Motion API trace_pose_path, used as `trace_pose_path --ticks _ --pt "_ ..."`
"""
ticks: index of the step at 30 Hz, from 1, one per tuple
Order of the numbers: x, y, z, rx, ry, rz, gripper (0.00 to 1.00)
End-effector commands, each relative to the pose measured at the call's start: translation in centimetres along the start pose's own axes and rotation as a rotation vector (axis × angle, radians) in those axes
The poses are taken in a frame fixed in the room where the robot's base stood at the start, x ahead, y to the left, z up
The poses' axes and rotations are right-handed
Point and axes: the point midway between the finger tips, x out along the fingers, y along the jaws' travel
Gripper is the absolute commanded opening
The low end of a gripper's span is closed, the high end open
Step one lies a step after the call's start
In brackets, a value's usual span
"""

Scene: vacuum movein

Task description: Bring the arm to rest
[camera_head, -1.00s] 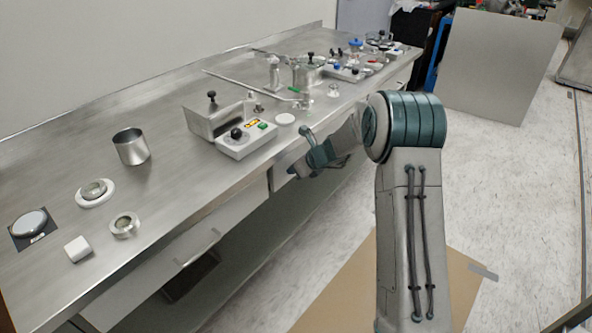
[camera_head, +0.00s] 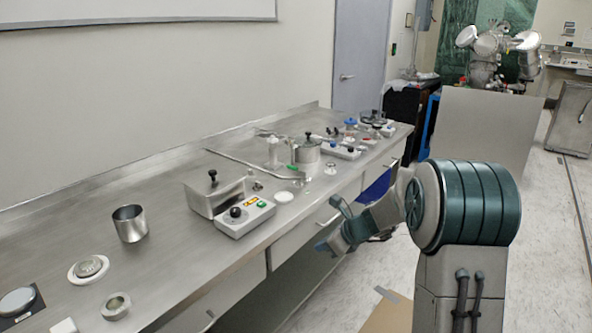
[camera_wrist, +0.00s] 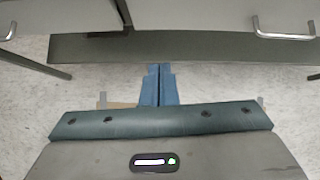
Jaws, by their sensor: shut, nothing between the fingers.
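My arm stands at the right in the head view, folded at a large teal joint, with its end hanging out in front of the bench's front edge. My gripper (camera_head: 328,246) is at that end, beside the drawers and below the bench top, clear of the things on it. In the wrist view my gripper (camera_wrist: 159,68) shows as two blue fingers, closed together with nothing between them. They point over the floor toward the underside of the bench.
The steel bench (camera_head: 160,268) runs along the left. It carries a metal cup (camera_head: 129,224), a control box (camera_head: 245,216), round fittings and several devices farther back. Drawer handles (camera_wrist: 284,30) stick out near my gripper.

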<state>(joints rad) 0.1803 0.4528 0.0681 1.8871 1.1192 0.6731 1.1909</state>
Motion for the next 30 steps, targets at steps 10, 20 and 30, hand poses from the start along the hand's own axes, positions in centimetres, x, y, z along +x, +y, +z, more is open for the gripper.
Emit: trace_pose_path --ticks 10,20,30 --pt "-11.1 9.5 2.6 -0.775 0.157 0.121 0.00" --pt "-21.5 17.8 0.2 -1.539 0.335 0.320 0.00" --pt "-28.5 22.3 -3.8 -2.083 0.486 0.553 0.00"
